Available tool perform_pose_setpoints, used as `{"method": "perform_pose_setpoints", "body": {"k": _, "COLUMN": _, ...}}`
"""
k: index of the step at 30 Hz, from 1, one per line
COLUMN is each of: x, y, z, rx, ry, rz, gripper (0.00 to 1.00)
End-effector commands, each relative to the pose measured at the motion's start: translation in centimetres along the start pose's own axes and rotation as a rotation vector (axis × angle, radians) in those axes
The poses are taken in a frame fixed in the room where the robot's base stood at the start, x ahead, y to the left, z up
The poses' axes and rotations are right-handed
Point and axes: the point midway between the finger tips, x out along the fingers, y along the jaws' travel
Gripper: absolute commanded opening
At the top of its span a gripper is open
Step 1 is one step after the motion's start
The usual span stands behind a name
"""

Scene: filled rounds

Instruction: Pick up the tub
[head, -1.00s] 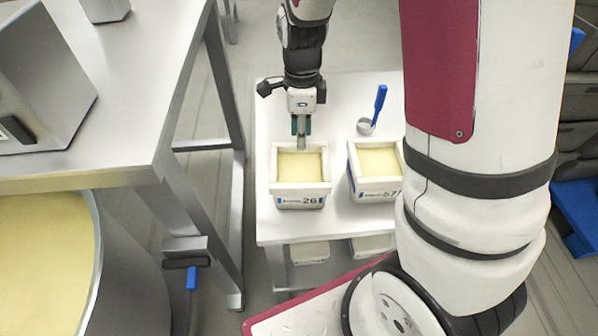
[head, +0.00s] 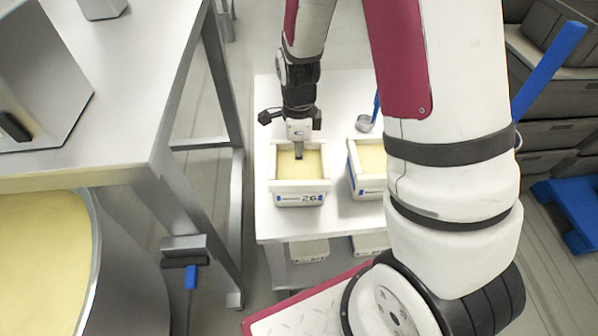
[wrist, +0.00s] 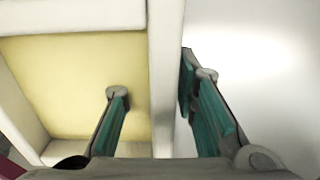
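The tub is a white square tub marked 26 (head: 287,199) with pale yellow contents, standing on a white table in the head view. Its rim also shows in the wrist view (wrist: 162,70), running between my fingers. My gripper (head: 299,154) is at the tub's far wall, pointing down. In the wrist view my gripper (wrist: 157,88) is open, with one green-padded finger over the yellow contents and the other outside the wall. A gap shows between the left finger and the wall; whether the right finger touches it I cannot tell.
A second white tub (head: 370,186) stands close on the right, partly hidden by my arm. A scoop with a blue handle (head: 366,123) lies behind it. A steel table (head: 130,130) is on the left. White tabletop (head: 275,223) is bare in front.

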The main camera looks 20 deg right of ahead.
Motion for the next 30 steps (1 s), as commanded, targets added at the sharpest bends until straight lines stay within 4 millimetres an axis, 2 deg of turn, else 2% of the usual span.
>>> {"method": "perform_pose_setpoints", "body": {"k": 1, "x": 0.0, "y": 0.0, "z": 0.0, "rx": 0.000, "ry": 0.000, "rz": 0.000, "gripper": 0.14}}
{"method": "perform_pose_setpoints", "body": {"k": 3, "x": 0.0, "y": 0.0, "z": 0.0, "rx": 0.000, "ry": 0.000, "rz": 0.000, "gripper": 0.00}}
{"method": "perform_pose_setpoints", "body": {"k": 20, "x": -0.2, "y": -0.1, "z": 0.0, "rx": 0.000, "ry": -0.001, "rz": -0.003, "gripper": 0.00}}
{"method": "perform_pose_setpoints", "body": {"k": 30, "x": -3.3, "y": -0.1, "z": 0.1, "rx": -0.003, "ry": -0.001, "rz": -0.004, "gripper": 0.00}}
